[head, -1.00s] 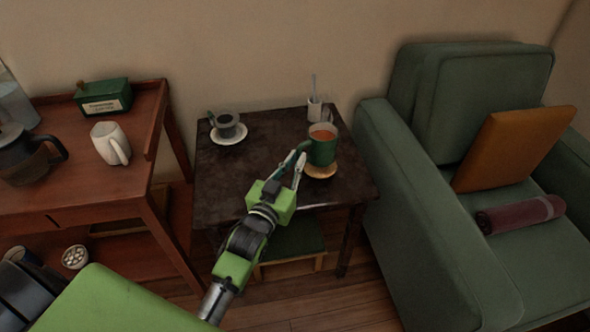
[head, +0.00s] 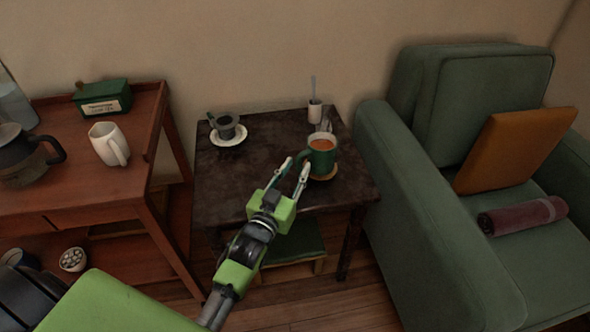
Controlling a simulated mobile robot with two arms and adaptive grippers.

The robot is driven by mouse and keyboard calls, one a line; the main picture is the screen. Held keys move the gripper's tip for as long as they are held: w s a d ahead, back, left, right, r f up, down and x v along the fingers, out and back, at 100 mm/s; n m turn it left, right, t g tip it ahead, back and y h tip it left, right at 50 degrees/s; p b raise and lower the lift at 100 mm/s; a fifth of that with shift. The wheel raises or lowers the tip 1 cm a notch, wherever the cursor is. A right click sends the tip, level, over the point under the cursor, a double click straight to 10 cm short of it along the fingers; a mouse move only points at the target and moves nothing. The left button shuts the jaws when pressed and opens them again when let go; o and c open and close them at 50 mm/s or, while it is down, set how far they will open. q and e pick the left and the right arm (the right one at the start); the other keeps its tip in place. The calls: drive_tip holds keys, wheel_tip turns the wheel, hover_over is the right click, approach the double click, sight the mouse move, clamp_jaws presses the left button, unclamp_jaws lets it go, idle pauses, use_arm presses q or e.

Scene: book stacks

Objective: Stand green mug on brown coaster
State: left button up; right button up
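The green mug (head: 321,159), filled with an orange-brown drink, stands upright on the round brown coaster (head: 326,177) on the dark side table (head: 255,180). Its body hides most of the coaster, whose front rim shows below it. The mug's handle points left, toward my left gripper. My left gripper (head: 297,163) is open with its two fingers apart and nothing held between them. Its fingertips are close to the handle, at the mug's left; whether one touches it I cannot tell. My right gripper is not in view.
A dark cup on a white saucer (head: 229,140) stands at the table's back left. A small white pot with a spoon (head: 315,111) is behind the mug. A green armchair (head: 400,180) is close on the right. The table's middle is clear.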

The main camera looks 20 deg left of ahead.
use_arm(q)
drive_tip(key=shift+r, duration=0.1)
drive_tip(key=s+p, duration=0.1)
drive_tip(key=s, duration=1.1)
drive_tip(key=shift+p, duration=0.35)
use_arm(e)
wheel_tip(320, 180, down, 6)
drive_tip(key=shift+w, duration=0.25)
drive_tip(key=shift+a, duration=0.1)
